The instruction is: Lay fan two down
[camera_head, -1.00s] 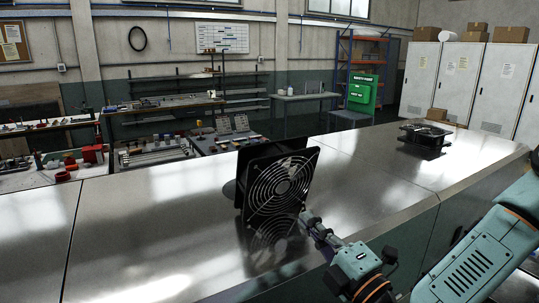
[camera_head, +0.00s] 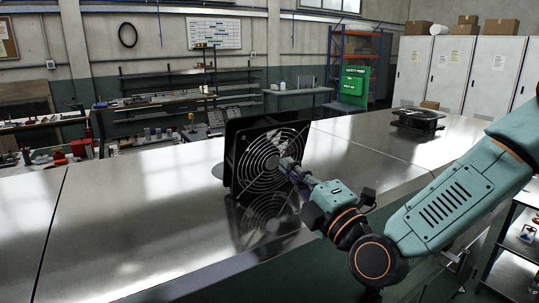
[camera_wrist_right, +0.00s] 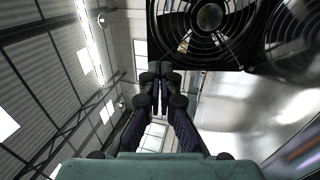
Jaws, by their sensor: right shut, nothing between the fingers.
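A black square fan (camera_head: 264,158) with a round wire guard stands upright on the shiny metal top (camera_head: 130,240), in the middle of the head view. My right gripper (camera_head: 287,166) is shut and empty, its tips at the lower right part of the guard; whether they touch it I cannot tell. In the right wrist view the shut fingers (camera_wrist_right: 160,72) show beside the lower left corner of the fan (camera_wrist_right: 205,30), with its reflection at the right. A second black fan (camera_head: 418,121) lies flat on the metal top at the far right. My left gripper is not in view.
The metal top is clear to the left of the upright fan and between the two fans. Its front edge drops off below my right arm. Workbenches (camera_head: 165,104) and white cabinets (camera_head: 452,72) stand behind.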

